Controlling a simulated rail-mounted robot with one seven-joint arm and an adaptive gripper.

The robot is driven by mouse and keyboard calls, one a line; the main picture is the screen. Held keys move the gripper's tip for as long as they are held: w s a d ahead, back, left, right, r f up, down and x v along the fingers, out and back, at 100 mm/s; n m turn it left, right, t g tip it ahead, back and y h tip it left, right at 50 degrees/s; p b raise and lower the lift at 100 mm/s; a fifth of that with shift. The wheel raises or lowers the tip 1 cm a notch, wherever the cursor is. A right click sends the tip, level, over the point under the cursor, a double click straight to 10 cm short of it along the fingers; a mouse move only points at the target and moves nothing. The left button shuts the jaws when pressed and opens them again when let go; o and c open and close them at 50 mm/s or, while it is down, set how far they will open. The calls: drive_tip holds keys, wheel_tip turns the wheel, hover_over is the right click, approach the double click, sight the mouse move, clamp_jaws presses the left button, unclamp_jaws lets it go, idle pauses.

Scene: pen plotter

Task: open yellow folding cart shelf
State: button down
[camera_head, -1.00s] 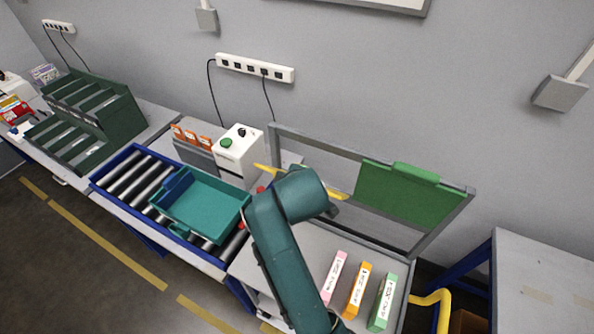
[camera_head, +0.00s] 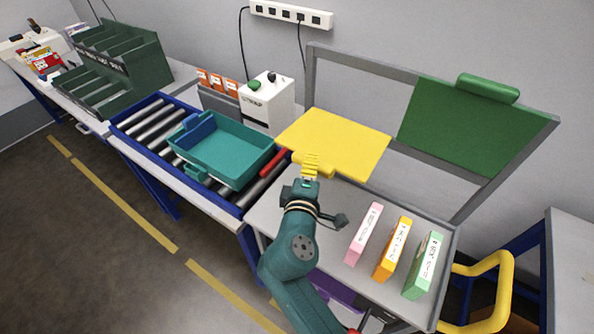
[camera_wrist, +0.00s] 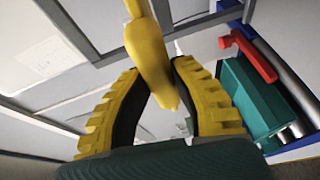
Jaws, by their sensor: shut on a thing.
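The yellow folding shelf (camera_head: 338,138) shows its broad face in the head view, on the left part of the cart's grey back frame (camera_head: 385,157). I cannot tell its exact tilt. A yellow handle (camera_head: 322,171) is at its near edge. My gripper (camera_head: 311,163) is at that handle, with yellow ridged fingers. In the wrist view my gripper (camera_wrist: 155,85) is shut on the yellow handle (camera_wrist: 149,55), which lies between the fingers. My fingers hide part of the handle. The green folding shelf (camera_head: 470,125) stands upright against the frame's right part.
The cart's grey top (camera_head: 270,207) holds pink (camera_head: 364,234), orange (camera_head: 393,250) and green (camera_head: 424,266) boxes. A teal tray (camera_head: 225,150) sits on the roller conveyor to the left. A white machine (camera_head: 266,103) stands behind the conveyor's end. A yellow cart handle (camera_head: 497,290) juts out right.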

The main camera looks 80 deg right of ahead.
drive_tip(key=shift+f+b, duration=0.45)
drive_tip(key=shift+f, duration=0.35)
drive_tip(key=c, duration=0.8)
unclamp_jaws()
drive_tip(key=shift+d, duration=0.1)
drive_tip(key=shift+c, duration=0.2)
drive_tip(key=s+a+r, duration=0.1)
drive_tip(key=a, duration=1.1)
drive_tip(key=shift+r, duration=0.4)
